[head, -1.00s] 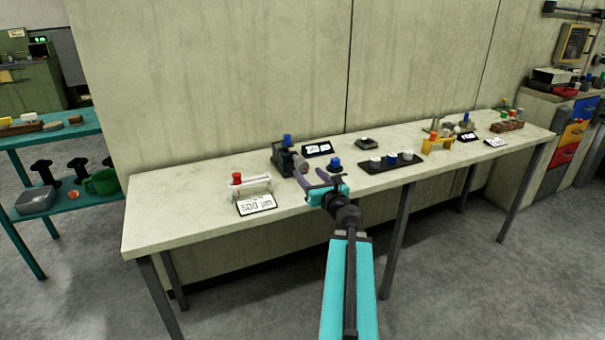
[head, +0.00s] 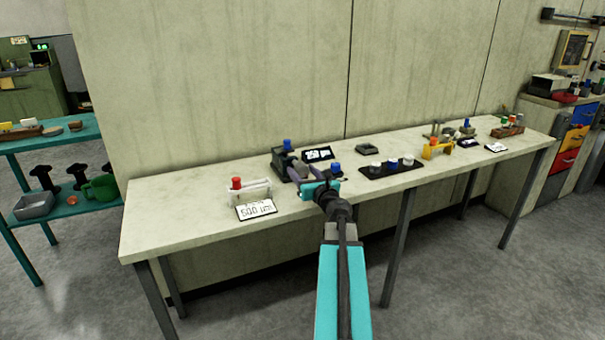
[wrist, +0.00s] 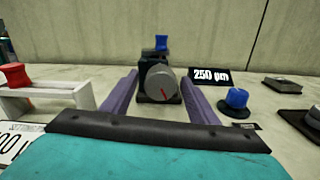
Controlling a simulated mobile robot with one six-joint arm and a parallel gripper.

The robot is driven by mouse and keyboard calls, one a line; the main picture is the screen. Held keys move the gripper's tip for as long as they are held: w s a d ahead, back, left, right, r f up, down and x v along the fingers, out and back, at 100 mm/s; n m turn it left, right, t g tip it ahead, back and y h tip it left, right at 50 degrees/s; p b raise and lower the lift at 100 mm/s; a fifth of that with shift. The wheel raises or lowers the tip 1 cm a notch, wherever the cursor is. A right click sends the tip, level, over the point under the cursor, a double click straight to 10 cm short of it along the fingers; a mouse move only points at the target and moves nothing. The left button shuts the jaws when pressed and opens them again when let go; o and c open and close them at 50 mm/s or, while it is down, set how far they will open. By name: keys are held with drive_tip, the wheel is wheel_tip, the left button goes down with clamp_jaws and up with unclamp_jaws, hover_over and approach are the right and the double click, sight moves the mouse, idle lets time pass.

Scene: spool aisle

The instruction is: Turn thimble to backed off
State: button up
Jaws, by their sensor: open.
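In the head view the device (head: 279,164) stands on the bench, and my gripper hides the thimble. My gripper (head: 302,170) is open in front of the device. In the wrist view its purple fingers (wrist: 158,95) lie left and right of the thimble, with gaps visible on both sides.
A card reading "250 µm" (wrist: 212,76) stands behind right. A blue-knobbed piece (wrist: 237,102) sits right of the right finger. A white stand with a red knob (head: 250,191) and a "500 µm" card (head: 257,209) are at left. A dark tray with several knobs (head: 375,173) lies further right.

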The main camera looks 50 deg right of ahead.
drive_tip(key=c, duration=1)
drive_tip(key=shift+c, duration=0.2)
